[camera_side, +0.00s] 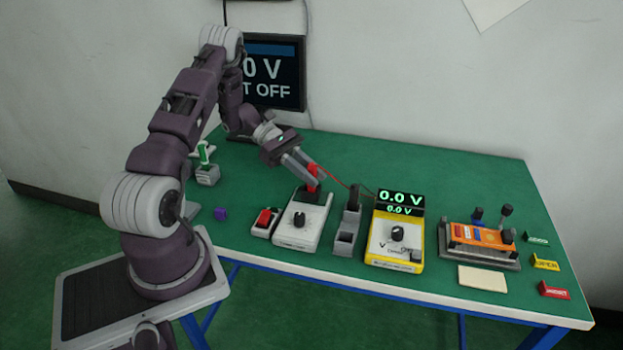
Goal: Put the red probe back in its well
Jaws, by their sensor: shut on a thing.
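My gripper (308,175) points down and to the right above the back end of a white box with a dial. It is shut on the red probe (312,170), which is partly hidden by the fingers. A thin red lead runs from the probe to the yellow meter (391,243). A grey holder (347,235) stands between the white box and the meter, to the right of my gripper. Its back well has the black probe (355,199) standing in it; its front well looks empty.
The white dial box (302,221) and a red switch (264,220) stand left of the holder. An orange block on a grey base (480,246) and small coloured tags (546,262) are at the right. The back right table is clear.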

